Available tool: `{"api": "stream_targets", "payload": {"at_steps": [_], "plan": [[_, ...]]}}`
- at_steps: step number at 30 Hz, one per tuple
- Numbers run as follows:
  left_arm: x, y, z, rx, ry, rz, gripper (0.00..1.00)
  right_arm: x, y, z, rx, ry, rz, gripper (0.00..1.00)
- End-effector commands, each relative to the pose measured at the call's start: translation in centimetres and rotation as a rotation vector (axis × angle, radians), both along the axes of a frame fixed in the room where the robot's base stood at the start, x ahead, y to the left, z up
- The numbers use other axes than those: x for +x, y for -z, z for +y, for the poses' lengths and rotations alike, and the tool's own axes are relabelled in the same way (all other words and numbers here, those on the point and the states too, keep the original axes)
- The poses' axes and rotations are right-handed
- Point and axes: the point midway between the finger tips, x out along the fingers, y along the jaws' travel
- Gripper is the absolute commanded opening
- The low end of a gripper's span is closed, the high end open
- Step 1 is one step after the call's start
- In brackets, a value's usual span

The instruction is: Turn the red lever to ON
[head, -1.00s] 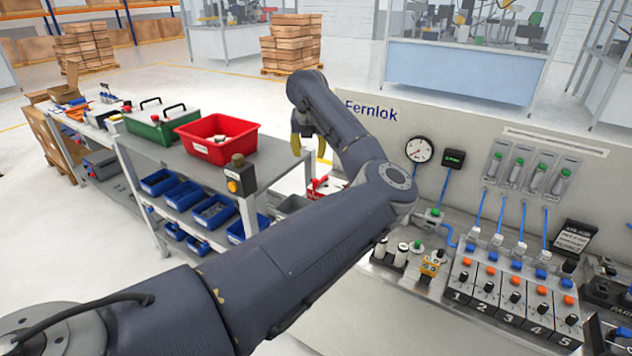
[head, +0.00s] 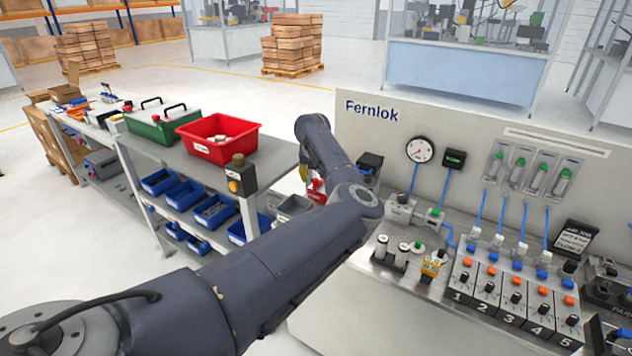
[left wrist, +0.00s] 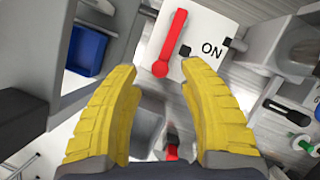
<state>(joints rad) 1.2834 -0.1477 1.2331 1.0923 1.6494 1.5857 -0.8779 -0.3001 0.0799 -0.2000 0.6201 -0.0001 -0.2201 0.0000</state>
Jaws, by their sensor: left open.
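The red lever (left wrist: 170,42) shows in the left wrist view on a white plate. It runs from a round end near the fingertips up to a narrower end at the top. The black ON label (left wrist: 212,48) is to its right, and the lever does not point at it. My left gripper (left wrist: 159,68) is open, its yellow fingers on either side below the lever's round end. I cannot tell the depth gap. In the head view my left gripper (head: 304,173) is mostly hidden behind my arm, beside a small red part (head: 317,190). My right gripper is not in view.
A grey panel bench with a pressure gauge (head: 420,149) and numbered switches (head: 513,290) stands right. A shelf cart with a red bin (head: 218,138) and blue bins (head: 181,197) stands left. A dark peg (left wrist: 236,45) sits beside the ON label.

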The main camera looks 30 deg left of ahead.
Motion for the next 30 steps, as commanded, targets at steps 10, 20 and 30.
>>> {"api": "stream_targets", "payload": {"at_steps": [10,20,30], "plan": [[1.0,2.6,0.4,-0.001,0.0,0.0,0.42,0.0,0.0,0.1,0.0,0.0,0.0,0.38],[1.1,2.9,0.5,0.0,0.0,0.0,0.42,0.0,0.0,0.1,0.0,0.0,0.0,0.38],[1.1,2.9,0.5,0.0,0.0,0.0,0.13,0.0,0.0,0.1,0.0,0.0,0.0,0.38]]}}
